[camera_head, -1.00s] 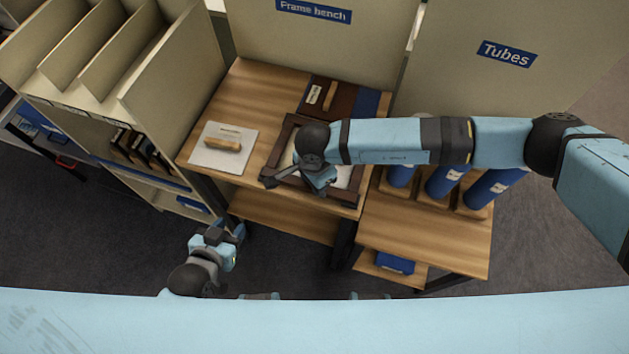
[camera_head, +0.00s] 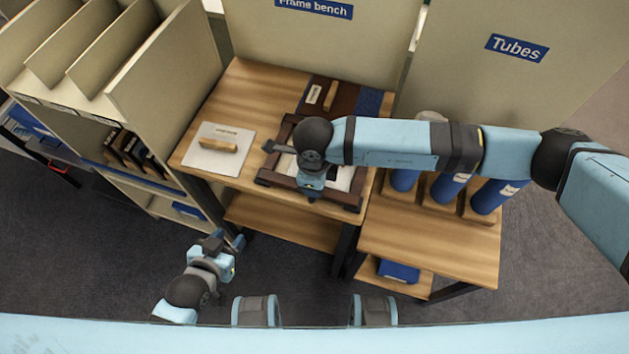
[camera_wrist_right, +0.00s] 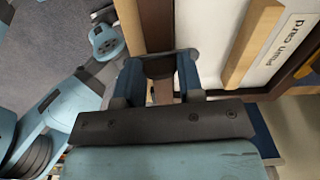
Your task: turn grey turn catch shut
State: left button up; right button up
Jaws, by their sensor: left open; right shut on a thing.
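A dark wooden frame (camera_head: 343,202) with a white inside lies on the bench. My right gripper (camera_head: 312,192) reaches down over its near rail. In the right wrist view my right gripper (camera_wrist_right: 160,78) has its blue fingers closed around a small part at the frame's brown rail (camera_wrist_right: 157,25). This part is mostly hidden between the fingers; its place fits the grey turn catch, but its angle cannot be read. My left gripper (camera_head: 230,243) is open and empty, low in front of the bench, apart from the frame.
A pale board (camera_head: 203,158) with a wooden handle lies left on the bench; a brown board (camera_head: 343,92) lies behind the frame. A shelf unit (camera_head: 165,80) stands left. Blue tubes (camera_head: 447,187) stand on a lower table (camera_head: 440,248) at right.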

jog(key=shift+m, duration=0.5)
jog(key=o, duration=0.9)
jog(key=shift+o, duration=0.2)
notch_tip(320, 180, up, 14)
jog(key=b, duration=0.1)
jog(key=shift+a+f, duration=0.1)
